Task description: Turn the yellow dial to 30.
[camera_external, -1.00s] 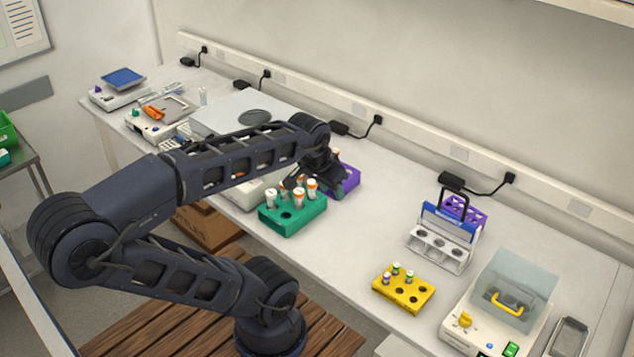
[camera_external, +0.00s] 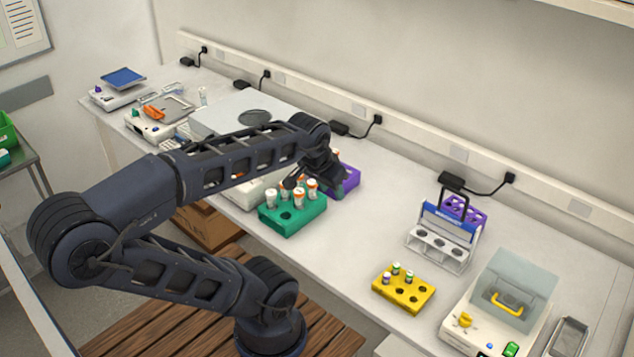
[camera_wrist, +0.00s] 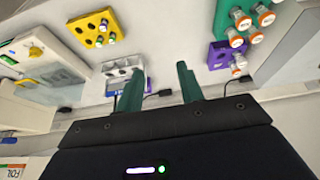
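The yellow dial (camera_external: 464,320) is on the front left of a white device (camera_external: 456,338) at the right end of the bench in the external view. Its scale and setting are too small to read. The device has a clear lid with a yellow handle (camera_external: 508,303). My gripper (camera_external: 328,180) is far to the left of the dial, above the green and purple racks. In the wrist view, my gripper (camera_wrist: 160,70) has its two green fingers apart, with nothing between them.
A green rack (camera_external: 290,226) of capped bottles and a purple rack (camera_external: 350,181) are close under my gripper. A metal tray (camera_external: 567,338) lies right of the device.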

